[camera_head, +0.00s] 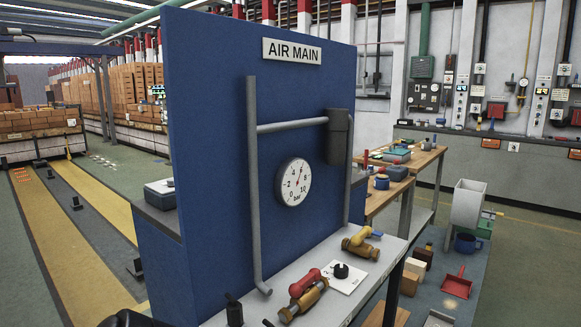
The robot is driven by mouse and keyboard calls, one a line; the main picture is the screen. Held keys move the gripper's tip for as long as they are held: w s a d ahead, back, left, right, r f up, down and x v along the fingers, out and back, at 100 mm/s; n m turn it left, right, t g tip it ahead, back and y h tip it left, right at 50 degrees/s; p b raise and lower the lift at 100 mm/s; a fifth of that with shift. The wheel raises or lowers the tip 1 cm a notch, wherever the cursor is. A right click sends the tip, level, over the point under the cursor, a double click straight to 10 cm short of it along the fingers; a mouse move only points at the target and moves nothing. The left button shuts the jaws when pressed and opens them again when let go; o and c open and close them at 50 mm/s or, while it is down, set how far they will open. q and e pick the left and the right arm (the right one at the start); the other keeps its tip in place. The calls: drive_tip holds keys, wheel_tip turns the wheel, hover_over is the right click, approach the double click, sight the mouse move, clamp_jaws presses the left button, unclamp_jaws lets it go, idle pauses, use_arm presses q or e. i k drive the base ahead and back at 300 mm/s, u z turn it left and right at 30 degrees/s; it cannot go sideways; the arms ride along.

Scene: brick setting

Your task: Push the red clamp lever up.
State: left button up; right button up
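A red lever (305,282) lies low along a brass valve-like body (303,299) on the grey bench in front of the blue panel. It is the largest red handle near me; I cannot tell for sure that it is the clamp lever. Two dark tips at the bottom edge look like my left gripper (251,316). They stand apart with nothing seen between them, to the left of the red lever and not touching it. Most of this gripper is below the picture. My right gripper is not in view.
A yellow-handled brass valve (360,243) and a black knob on a white plate (347,276) stand farther right on the bench. The blue AIR MAIN panel (215,150) rises behind, with a gauge (293,182) and grey pipe (254,180). A wooden table (420,158) stands behind.

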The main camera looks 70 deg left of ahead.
sight(381, 169)
drive_tip(key=u, duration=0.5)
drive_tip(key=i, duration=1.3)
drive_tip(key=u, duration=0.45)
drive_tip(key=i, duration=1.1)
drive_tip(key=u, duration=2.55)
